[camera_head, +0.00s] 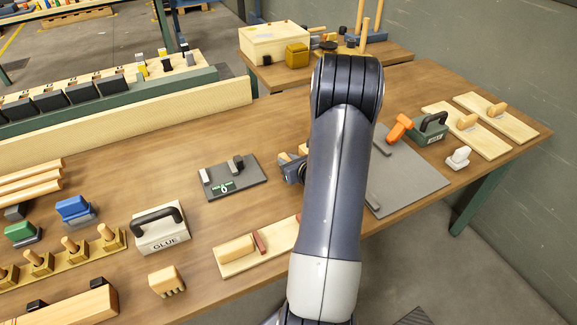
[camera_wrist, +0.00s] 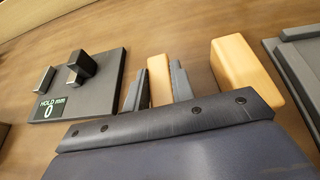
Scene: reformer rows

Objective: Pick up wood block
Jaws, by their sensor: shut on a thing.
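A narrow light wood block (camera_wrist: 159,80) stands between the two fingers of my gripper (camera_wrist: 160,88) in the wrist view, with a finger against each side. My gripper is shut on it, at or close to the table top; I cannot tell whether it touches the wood. In the head view my arm covers much of this spot, and only part of my gripper (camera_head: 291,171) shows at its left edge. A second, thicker wood block (camera_wrist: 246,73) stands apart, just right of the right finger.
A dark plate with upright posts and a display reading "HOLD mm 0" (camera_wrist: 48,108) lies left of my gripper. A grey tray (camera_head: 415,185) lies to the right with an orange-headed tool (camera_head: 399,127) at its edge. A GLUE holder (camera_head: 161,238) stands at front left. Bare table lies behind.

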